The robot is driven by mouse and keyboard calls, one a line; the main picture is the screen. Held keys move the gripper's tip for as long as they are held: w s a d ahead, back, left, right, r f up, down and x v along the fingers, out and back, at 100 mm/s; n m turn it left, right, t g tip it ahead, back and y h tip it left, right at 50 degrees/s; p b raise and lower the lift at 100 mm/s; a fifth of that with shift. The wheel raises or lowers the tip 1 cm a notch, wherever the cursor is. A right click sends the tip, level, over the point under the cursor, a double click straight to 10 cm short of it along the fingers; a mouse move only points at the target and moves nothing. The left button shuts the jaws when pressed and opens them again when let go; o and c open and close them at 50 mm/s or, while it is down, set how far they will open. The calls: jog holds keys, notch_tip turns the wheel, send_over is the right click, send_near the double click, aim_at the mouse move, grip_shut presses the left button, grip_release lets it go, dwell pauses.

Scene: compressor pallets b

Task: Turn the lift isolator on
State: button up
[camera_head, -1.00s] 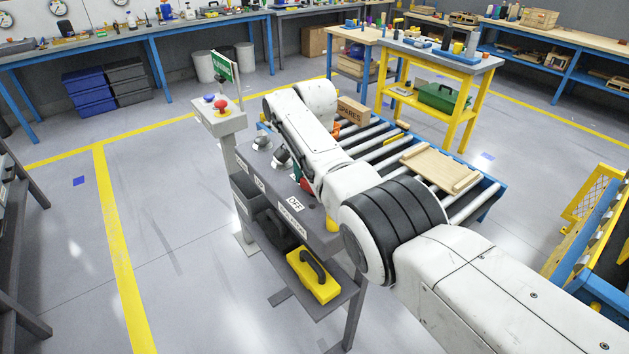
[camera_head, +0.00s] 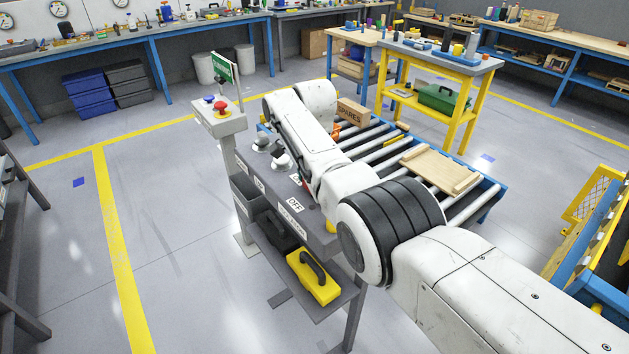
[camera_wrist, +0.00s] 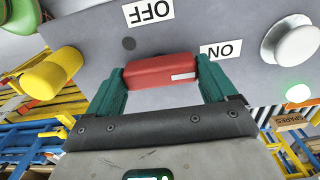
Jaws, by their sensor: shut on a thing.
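The lift isolator has a red handle (camera_wrist: 152,74) on a grey panel (camera_wrist: 235,25). In the wrist view the handle lies crosswise, with a white mark at its right end. An OFF label (camera_wrist: 149,11) is above it and an ON label (camera_wrist: 221,50) is just beyond its right end. My gripper (camera_wrist: 160,68) is shut on the handle, with one teal finger at each end. In the head view my arm hides most of the gripper and handle. The OFF label (camera_head: 295,204) shows on the bench top there.
A red button (camera_head: 220,105) stands on a post at the bench's far end. A roller conveyor (camera_head: 380,150) lies behind my arm. The floor left of the bench is clear.

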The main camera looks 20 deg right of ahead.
jog(key=o, duration=0.8)
jog(key=shift+r, duration=0.1)
jog(key=shift+o, duration=0.2)
notch_tip(320, 180, up, 11)
jog(key=b, duration=0.1)
